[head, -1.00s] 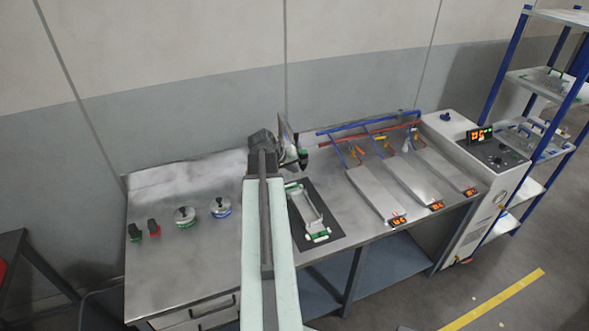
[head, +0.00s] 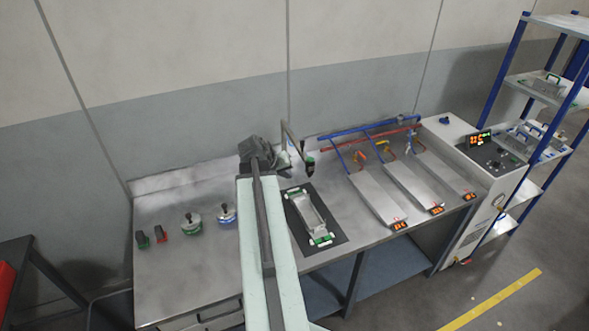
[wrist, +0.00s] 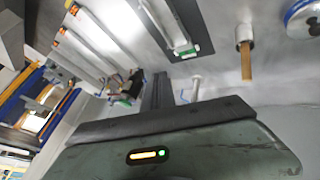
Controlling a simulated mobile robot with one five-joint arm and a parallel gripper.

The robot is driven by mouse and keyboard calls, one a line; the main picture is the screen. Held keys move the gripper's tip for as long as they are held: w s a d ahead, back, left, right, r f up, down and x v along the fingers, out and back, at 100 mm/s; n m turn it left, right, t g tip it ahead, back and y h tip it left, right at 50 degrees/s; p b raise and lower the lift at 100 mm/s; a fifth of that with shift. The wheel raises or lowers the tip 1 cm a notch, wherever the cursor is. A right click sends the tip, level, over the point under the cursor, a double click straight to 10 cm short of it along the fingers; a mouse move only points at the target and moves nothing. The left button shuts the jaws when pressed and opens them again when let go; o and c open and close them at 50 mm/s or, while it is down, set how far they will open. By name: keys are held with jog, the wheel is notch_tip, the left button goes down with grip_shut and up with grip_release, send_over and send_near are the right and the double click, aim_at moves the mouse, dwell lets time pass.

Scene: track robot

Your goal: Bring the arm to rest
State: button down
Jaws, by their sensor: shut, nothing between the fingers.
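My arm reaches up from the bottom of the head view as a pale green link with a dark bar along it. My gripper (head: 256,152) is at its far end, a dark grey cluster above the back of the workbench (head: 175,262). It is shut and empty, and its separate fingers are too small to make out. In the wrist view a pale green link of my arm fills the lower part, and no fingers show clearly.
A metal fixture (head: 309,214) lies on a black mat, near a black tool (head: 309,166) on a bent post. Sloped grey plates (head: 377,198) stand to the right, then a control cabinet (head: 478,150) and shelves (head: 543,95). Round blue (head: 226,214) and green (head: 191,225) items sit left.

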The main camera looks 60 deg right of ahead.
jog(key=p+v, duration=0.2)
jog(key=v, duration=0.2)
jog(key=shift+a+r, duration=0.25)
jog(key=w+a+f+n+t+b, duration=0.15)
jog(key=w+a+f+b, duration=0.25)
jog(key=w+a, duration=0.45)
jog(key=w+a+f+n+t+y+b, duration=0.1)
jog(key=w+a+f+n+b, duration=0.25)
jog(key=w+a, duration=0.5)
jog(key=w+a+f+n+t+b, duration=0.1)
jog(key=w+a+f+b, duration=0.35)
jog(key=w+a, duration=0.35)
jog(key=w+a+f+n+y+b, duration=0.15)
jog(key=a+f, duration=0.25)
jog(key=a, duration=0.6)
jog(key=w+a+f+n+y+b, duration=0.1)
jog(key=a+f+n+y+b, duration=0.2)
jog(key=a, duration=0.8)
jog(key=s+a+f+g+y, duration=0.1)
jog(key=s+a, duration=0.1)
jog(key=a, duration=0.3)
jog(key=s+a+f+n, duration=0.1)
jog(key=s+a, duration=0.1)
jog(key=a, duration=0.3)
jog(key=shift+s+a+f+g+y, duration=0.2)
jog(key=shift+a+f+g+y, duration=0.1)
jog(key=shift+a+g+y, duration=0.05)
